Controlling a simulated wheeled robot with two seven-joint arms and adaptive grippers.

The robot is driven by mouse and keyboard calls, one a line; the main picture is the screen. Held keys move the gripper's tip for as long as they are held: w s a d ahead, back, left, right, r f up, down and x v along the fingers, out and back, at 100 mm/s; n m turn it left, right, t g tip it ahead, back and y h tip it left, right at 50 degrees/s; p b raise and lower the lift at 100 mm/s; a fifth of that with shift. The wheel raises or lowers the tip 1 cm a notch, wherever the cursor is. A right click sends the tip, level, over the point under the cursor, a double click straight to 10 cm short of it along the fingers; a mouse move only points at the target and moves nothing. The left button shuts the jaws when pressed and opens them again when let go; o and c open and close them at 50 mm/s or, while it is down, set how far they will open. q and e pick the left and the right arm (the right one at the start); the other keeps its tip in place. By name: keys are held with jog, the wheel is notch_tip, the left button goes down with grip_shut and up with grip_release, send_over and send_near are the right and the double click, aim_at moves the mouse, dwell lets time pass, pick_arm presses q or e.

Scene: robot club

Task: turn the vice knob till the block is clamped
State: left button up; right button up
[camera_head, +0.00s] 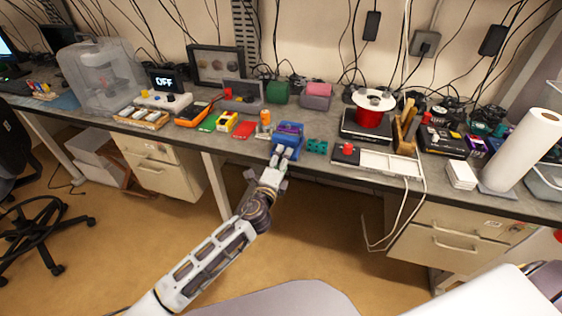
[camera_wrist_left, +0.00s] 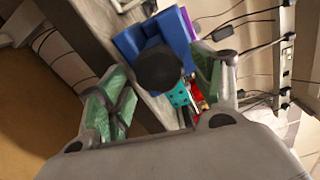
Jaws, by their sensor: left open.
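The blue vice (camera_head: 292,142) sits at the front edge of the grey bench, with a purple block (camera_head: 290,127) in its top. In the left wrist view the vice (camera_wrist_left: 150,38) lies behind its dark round knob (camera_wrist_left: 158,71), and a bit of the purple block (camera_wrist_left: 188,22) shows beyond. My left gripper (camera_head: 281,154) is at the vice's front. Its green-padded fingers are open, one on each side of the knob; contact is not clear. Any gap between block and jaws cannot be made out. My right gripper is not in view.
Teal parts (camera_head: 316,146) lie just right of the vice. A white tray (camera_head: 390,163) and a red spool (camera_head: 370,117) are further right.

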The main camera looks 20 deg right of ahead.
pick_arm(q)
jog(key=v, duration=1.2)
dwell(0.6)
jog(key=shift+w+a+f, duration=0.1)
jog(key=shift+w, duration=0.05)
dwell(0.4)
